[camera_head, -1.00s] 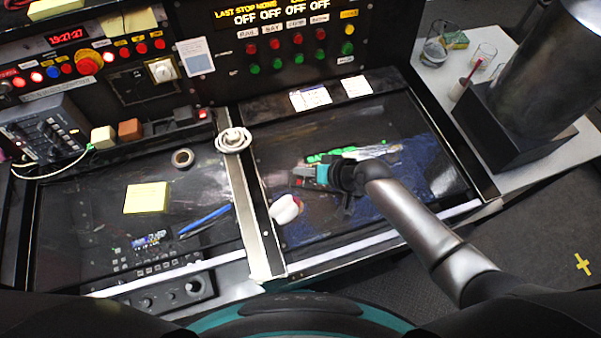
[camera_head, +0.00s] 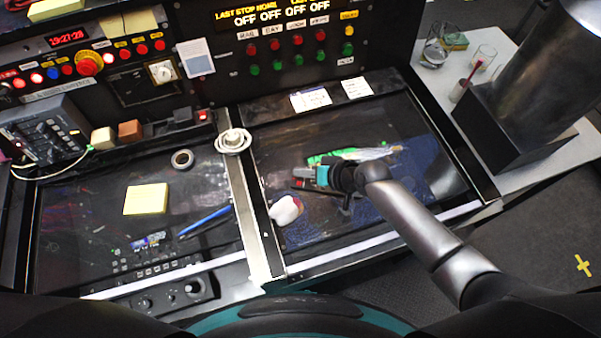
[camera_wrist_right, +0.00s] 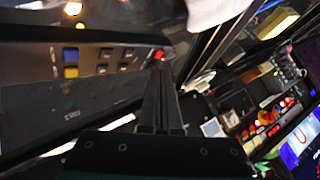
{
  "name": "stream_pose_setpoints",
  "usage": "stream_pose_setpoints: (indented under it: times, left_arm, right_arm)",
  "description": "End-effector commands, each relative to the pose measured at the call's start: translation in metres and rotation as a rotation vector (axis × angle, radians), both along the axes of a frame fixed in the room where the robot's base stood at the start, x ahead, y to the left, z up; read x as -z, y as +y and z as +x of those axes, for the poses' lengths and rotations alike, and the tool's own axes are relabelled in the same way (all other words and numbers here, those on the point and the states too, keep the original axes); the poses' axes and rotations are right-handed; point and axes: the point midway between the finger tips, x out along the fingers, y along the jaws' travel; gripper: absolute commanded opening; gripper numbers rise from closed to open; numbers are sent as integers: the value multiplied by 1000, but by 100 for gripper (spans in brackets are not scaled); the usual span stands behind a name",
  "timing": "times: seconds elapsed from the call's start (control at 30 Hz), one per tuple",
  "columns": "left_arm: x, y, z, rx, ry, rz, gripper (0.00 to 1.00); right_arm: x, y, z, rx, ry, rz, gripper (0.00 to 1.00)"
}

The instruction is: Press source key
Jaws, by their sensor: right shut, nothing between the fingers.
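My right gripper (camera_head: 297,173) is shut and empty, low over the right-hand desk panel, and points left in the head view. In the right wrist view its dark fingers (camera_wrist_right: 160,70) reach up the picture, with a small red lit key (camera_wrist_right: 158,54) close by the tips. I cannot tell whether they touch.
An upright panel behind has red buttons (camera_head: 298,40), green buttons (camera_head: 299,60) and a yellow button (camera_head: 349,31). A white mouse-like object (camera_head: 286,210) lies beside my gripper. A white coiled object (camera_head: 233,141) sits on the divider. A dark metal cylinder (camera_head: 545,65) stands right.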

Motion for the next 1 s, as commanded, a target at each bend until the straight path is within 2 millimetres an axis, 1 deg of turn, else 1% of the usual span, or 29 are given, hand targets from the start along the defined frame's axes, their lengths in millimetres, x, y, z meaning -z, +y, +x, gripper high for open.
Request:
stream_pose_setpoints:
  times: [0.03, 0.17, 0.57, 0.67, 1.0]
  left_arm:
    - [-5, 0, 0, 0, 0, 0, 87]
    - [-11, 0, 0, 0, 0, 0, 87]
    - [-13, 0, 0, 1, 0, -1, 87]
    - [-20, 0, 0, 1, -1, -1, 87]
    - [-54, -1, 0, 1, -1, -1, 87]
  right_arm:
    - [-5, 0, 0, 0, 0, 0, 0]
    - [-11, 0, 0, 0, 0, 0, 0]
    - [-13, 0, 0, 0, 0, 0, 0]
    - [-20, 0, 0, 0, 0, 0, 0]
    - [-55, 0, 0, 0, 0, 0, 0]
